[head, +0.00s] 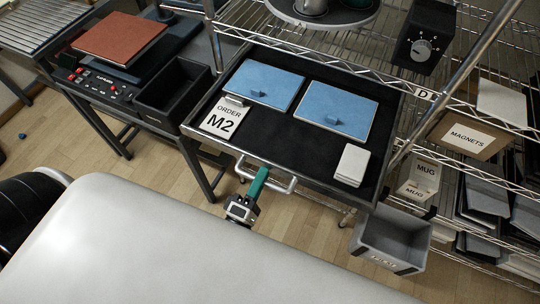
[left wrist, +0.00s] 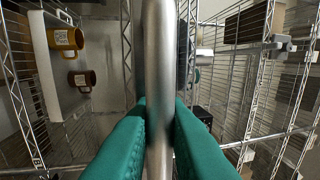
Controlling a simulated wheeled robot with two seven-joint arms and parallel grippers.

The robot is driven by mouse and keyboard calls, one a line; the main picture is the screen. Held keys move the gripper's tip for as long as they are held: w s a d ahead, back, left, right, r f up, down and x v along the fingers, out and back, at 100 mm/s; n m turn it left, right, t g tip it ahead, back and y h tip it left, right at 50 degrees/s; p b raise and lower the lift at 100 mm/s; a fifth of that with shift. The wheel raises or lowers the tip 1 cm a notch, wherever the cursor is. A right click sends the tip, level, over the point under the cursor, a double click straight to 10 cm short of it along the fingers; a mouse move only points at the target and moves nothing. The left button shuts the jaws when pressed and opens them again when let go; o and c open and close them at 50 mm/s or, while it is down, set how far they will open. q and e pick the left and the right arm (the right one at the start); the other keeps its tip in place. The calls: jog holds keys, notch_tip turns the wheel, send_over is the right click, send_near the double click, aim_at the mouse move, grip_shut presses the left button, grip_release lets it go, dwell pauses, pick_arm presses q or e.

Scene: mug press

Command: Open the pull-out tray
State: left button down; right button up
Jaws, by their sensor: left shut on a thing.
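The pull-out tray (head: 290,135) is black with a pale metal rim. It stands out from the wire rack toward me, its inside visible. On it are two blue lidded panels (head: 263,84) (head: 340,110), a card reading "ORDER M2" (head: 223,118) and a small white stack (head: 351,165). A metal bar handle (head: 283,186) is on its front edge. My left gripper (head: 262,173), with green fingers, is shut on this handle. In the left wrist view the handle bar (left wrist: 159,60) runs upright between the fingers. My right gripper is not in view.
A grey bin (head: 393,240) stands below right of the tray. A black box (head: 174,92) and a press with a red-brown plate (head: 120,37) are at left. Wire shelves hold a magnets box (head: 466,135). Two mugs (left wrist: 66,38) (left wrist: 81,80) show in the left wrist view.

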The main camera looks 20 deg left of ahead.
pick_arm(q)
jog(key=shift+s, duration=1.2)
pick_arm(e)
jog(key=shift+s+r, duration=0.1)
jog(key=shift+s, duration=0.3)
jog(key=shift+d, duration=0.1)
pick_arm(q)
jog(key=c, duration=1.7)
grip_release()
jog(key=shift+c, duration=0.2)
